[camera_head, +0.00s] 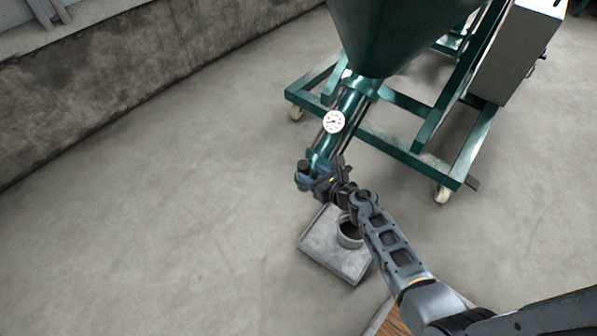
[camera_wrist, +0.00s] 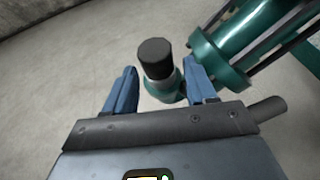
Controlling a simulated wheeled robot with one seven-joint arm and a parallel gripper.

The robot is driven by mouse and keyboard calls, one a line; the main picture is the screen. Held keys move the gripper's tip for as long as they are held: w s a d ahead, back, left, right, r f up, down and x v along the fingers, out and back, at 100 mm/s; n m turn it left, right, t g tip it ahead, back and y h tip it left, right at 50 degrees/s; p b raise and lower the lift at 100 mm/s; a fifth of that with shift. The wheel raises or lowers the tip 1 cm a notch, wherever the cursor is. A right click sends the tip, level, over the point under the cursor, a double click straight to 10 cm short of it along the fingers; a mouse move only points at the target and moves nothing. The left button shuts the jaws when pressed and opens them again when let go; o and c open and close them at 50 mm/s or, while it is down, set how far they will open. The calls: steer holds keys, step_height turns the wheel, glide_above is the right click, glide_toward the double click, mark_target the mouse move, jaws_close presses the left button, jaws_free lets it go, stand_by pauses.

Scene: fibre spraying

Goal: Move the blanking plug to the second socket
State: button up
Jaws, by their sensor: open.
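A dark cylindrical plug (camera_wrist: 155,52) with a pale collar sits upright at a green fitting in the wrist view. In the head view the dark plug (camera_head: 304,166) shows at the lower end of the green machine's tube. My gripper (camera_wrist: 161,73) is open, with one blue finger on each side of the plug's line in the picture. I cannot tell whether the fingers touch it. In the head view my gripper (camera_head: 311,181) is beside the tube's end and partly hides it. A grey ring-shaped socket (camera_head: 349,234) stands on a slab; my arm partly covers it.
The green machine (camera_head: 398,40) has a wheeled frame and a white gauge (camera_head: 334,121) on its tube. The grey slab (camera_head: 325,248) lies below my arm. A concrete wall (camera_head: 120,60) runs along the left. The floor at left is clear.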

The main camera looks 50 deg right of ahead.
mark_target(300, 166)
steer(key=b+x, duration=0.2)
steer(key=x, duration=0.4)
steer(key=shift+w+r, duration=0.15)
steer(key=shift+w, duration=0.05)
steer(key=shift+a, duration=0.1)
steer(key=shift+c, duration=0.5)
steer(key=c, duration=0.7)
steer(key=shift+r, duration=0.15)
